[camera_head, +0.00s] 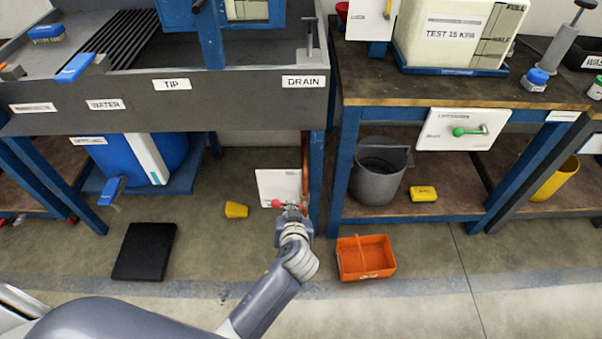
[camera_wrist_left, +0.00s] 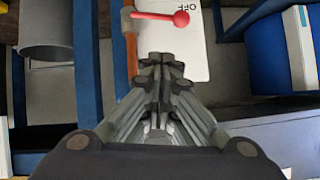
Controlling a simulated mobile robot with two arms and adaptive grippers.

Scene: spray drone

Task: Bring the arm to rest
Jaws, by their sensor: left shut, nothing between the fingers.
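My left arm reaches forward from the bottom of the head view. Its gripper (camera_head: 293,208) is low in front of the sink bench, beside the copper pipe and a white panel (camera_head: 272,186). In the left wrist view the gripper (camera_wrist_left: 163,62) is shut, with nothing between its fingers. A red-knobbed valve lever (camera_wrist_left: 165,17) lies just beyond the fingertips and points to the right. Its red knob (camera_head: 276,203) shows left of the gripper in the head view. I cannot tell whether the fingers touch the lever or pipe. My right gripper is not in view.
An orange basket (camera_head: 365,258) is on the floor right of the gripper. A black mat (camera_head: 145,252) and a yellow block (camera_head: 236,210) lie to the left. A grey bucket (camera_head: 379,172) stands on the right bench's lower shelf. The floor in front is mostly clear.

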